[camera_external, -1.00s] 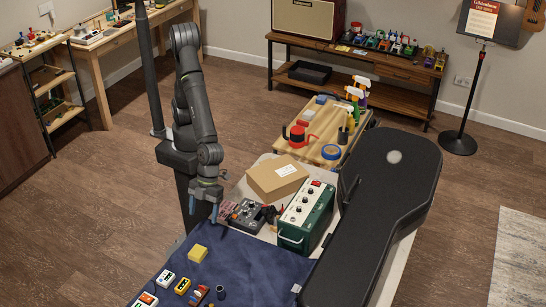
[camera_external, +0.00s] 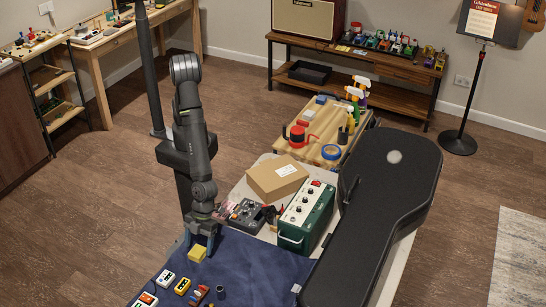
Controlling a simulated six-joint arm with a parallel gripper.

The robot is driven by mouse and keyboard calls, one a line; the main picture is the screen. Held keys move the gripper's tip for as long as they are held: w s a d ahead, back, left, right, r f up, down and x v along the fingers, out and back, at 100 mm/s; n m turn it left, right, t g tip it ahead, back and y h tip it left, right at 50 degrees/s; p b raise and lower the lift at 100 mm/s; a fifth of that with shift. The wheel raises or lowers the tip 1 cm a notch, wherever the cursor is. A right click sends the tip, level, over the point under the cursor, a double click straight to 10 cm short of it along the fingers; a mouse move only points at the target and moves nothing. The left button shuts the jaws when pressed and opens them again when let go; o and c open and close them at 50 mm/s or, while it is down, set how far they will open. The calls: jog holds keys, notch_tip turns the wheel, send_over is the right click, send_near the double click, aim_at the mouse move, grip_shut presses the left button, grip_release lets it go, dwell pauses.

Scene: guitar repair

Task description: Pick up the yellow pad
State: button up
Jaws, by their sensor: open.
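The yellow pad (camera_external: 197,254) is a small block lying on the dark blue cloth (camera_external: 255,270), near the cloth's left edge. My gripper (camera_external: 200,246) points down at the pad, with its blue-grey fingers overlapping the pad's upper part in this view. The gripper is open. I cannot tell whether the fingers stand around the pad or just above or behind it. Part of the pad's far side is hidden by the fingers.
Several small pedals, including a white one (camera_external: 166,277) and a yellow one (camera_external: 182,286), lie in front of the pad. A black-and-grey device (camera_external: 246,214), a green amplifier (camera_external: 306,217) and a cardboard box (camera_external: 277,177) stand behind. A black guitar case (camera_external: 375,215) lies at right.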

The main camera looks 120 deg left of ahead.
jog(key=shift+x, duration=1.05)
jog(key=c, duration=1.1)
jog(key=shift+o, duration=0.2)
